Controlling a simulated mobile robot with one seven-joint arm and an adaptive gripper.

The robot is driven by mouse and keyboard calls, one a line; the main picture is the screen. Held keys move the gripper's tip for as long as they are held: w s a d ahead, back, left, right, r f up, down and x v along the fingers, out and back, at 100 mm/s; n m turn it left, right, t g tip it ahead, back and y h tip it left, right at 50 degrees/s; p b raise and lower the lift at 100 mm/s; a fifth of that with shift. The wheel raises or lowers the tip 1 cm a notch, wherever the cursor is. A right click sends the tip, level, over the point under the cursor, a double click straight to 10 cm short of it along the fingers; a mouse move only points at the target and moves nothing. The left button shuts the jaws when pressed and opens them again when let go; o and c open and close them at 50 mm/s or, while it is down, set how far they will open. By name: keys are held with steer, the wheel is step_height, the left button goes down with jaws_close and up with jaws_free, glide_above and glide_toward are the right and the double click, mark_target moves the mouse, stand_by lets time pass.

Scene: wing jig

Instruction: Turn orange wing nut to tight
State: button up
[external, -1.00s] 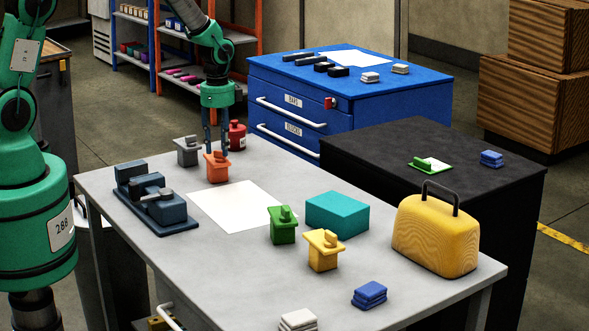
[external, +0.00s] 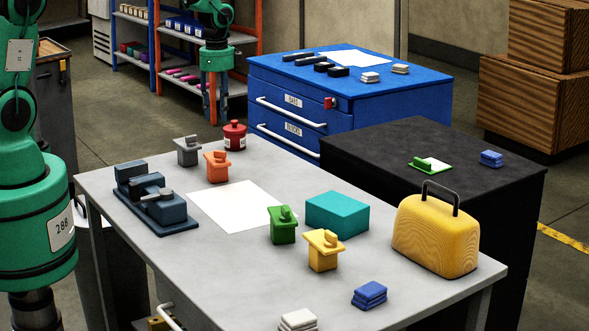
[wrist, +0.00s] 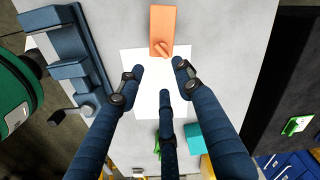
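The orange wing nut (external: 215,156) sits on its orange block (external: 218,172) at the far side of the grey table, upright. In the wrist view the wing nut (wrist: 165,48) shows as a short ridge slanting across the near end of the orange block (wrist: 163,20). My gripper (external: 217,112) is raised well above the block, pointing down and not touching it. In the wrist view my gripper (wrist: 158,76) has its three dark fingers spread with nothing between them. No mark for tight is readable.
A grey block (external: 187,152) and a red container (external: 235,137) stand close to the orange block. A blue vise-like fixture (external: 158,200) is at the left. Green (external: 283,228) and yellow (external: 323,252) blocks and a teal box (external: 337,214) stand nearer. White paper (external: 240,205) lies flat.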

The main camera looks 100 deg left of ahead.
mark_target(220, 156)
stand_by(0.3)
steer(key=s+m+t+b, duration=0.1)
steer(key=s+m, duration=0.1)
steer(key=m, duration=1)
steer(key=s+a+m+t+b, duration=0.1)
steer(key=m+t, duration=0.1)
steer(key=m, duration=1)
steer(key=s+a+r+m+t+b, duration=0.1)
steer(key=s+m, duration=0.1)
steer(key=m, duration=1)
steer(key=shift+s+t+h, duration=0.3)
steer(key=shift+h, duration=0.1)
steer(key=shift+d+f, duration=0.1)
steer(key=shift+f, duration=0.15)
steer(key=b+x, duration=0.3)
steer(key=x, duration=1)
steer(key=shift+f, duration=0.25)
